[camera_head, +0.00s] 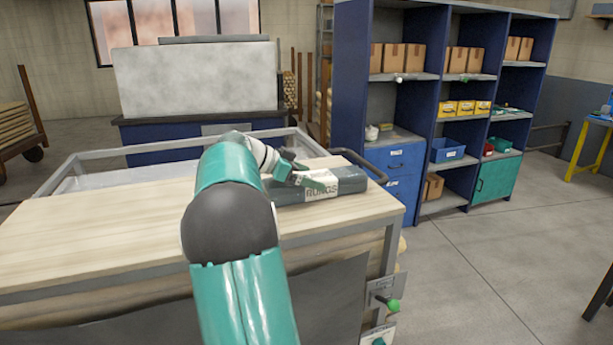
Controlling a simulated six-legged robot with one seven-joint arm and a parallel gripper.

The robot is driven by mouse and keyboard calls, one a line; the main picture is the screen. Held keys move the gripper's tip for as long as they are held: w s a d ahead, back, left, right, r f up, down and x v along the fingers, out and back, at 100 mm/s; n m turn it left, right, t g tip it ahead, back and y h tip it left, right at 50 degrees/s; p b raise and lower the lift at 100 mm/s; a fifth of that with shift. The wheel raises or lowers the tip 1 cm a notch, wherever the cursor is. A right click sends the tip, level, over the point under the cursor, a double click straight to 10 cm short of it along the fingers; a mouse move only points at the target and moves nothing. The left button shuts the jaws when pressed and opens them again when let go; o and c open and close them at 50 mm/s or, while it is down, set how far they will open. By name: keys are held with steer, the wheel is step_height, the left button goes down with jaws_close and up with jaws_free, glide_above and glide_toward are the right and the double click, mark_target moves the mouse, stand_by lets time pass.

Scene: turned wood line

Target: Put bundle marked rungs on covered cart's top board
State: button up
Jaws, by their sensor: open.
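The bundle marked RUNGS (345,180) is a dark grey wrapped roll with a pale label band. It lies on the light wooden top board (110,235) of the cart, near the board's far right corner. My gripper (304,177) is at the left part of the bundle, close to the label. It is open; I cannot tell whether it touches the bundle. My teal and grey arm hides part of the board and the bundle's left end. A dark cover (170,315) hangs down the cart's near side.
The cart has a grey metal frame and a dark handle (360,160) at the right. Behind it stands a dark blue bench (165,135) with a large pale panel. A blue shelf unit (435,120) with boxes stands at the right.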

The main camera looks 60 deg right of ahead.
steer(key=shift+w+a+r, duration=0.15)
steer(key=shift+w+r, duration=0.1)
steer(key=v, duration=1.1)
steer(key=shift+w+a+r, duration=0.15)
